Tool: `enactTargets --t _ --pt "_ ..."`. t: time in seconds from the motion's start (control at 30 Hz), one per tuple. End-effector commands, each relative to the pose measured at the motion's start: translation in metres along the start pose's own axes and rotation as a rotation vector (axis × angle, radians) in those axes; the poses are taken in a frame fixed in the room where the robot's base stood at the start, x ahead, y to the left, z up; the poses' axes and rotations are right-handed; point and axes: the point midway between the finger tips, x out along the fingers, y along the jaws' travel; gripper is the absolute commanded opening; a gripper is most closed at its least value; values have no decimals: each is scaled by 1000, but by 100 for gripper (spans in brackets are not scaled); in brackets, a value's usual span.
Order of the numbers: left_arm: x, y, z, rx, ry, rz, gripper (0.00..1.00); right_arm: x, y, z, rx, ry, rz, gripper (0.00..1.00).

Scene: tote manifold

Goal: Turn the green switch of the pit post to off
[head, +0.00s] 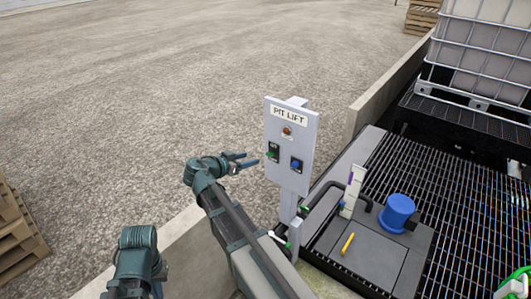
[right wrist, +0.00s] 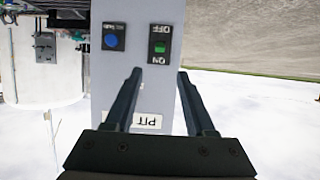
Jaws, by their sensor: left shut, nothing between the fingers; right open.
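The pit post is a grey panel (head: 302,122) marked PIT LIFT on a thin post. Its green switch (head: 271,153) sits on a black plate at the panel's left. In the right wrist view the panel is upside down, and the green switch (right wrist: 160,47) lies between the OFF and ON labels; which way it is set I cannot tell. My right gripper (head: 250,161) is open in front of the switch. Its fingers (right wrist: 160,72) straddle the line to it, apart and empty. My left gripper (head: 157,290) is shut and empty, low at the bottom edge.
A blue switch (head: 296,164) is beside the green one, and an orange lamp (head: 287,131) is above. Right of the post are a grating (head: 440,215), a blue cap (head: 398,212) and a caged tank (head: 485,50). Pallets (head: 18,235) stand at left. Open gravel lies behind.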

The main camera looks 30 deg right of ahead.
Motion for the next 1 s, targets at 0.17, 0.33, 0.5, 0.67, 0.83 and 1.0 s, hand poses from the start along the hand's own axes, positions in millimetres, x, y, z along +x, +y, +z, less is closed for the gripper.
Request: enactTargets --t 0.17,0.33,0.5,0.67,0.83,1.0 --pt "16 1 -1 3 0 -1 0 33 -1 4 1 -2 3 55" --pt "30 3 -2 6 0 -1 0 69 -1 4 1 -2 3 55" --pt "40 4 -2 9 0 -2 0 99 -1 4 -1 -2 2 55" --pt "47 4 -3 11 0 -2 0 119 -1 3 -1 -2 1 55" --pt "50 4 -3 12 0 -2 0 129 0 2 -1 -2 0 55" --pt "50 4 -3 12 0 -2 0 131 0 1 -2 -2 -1 55"
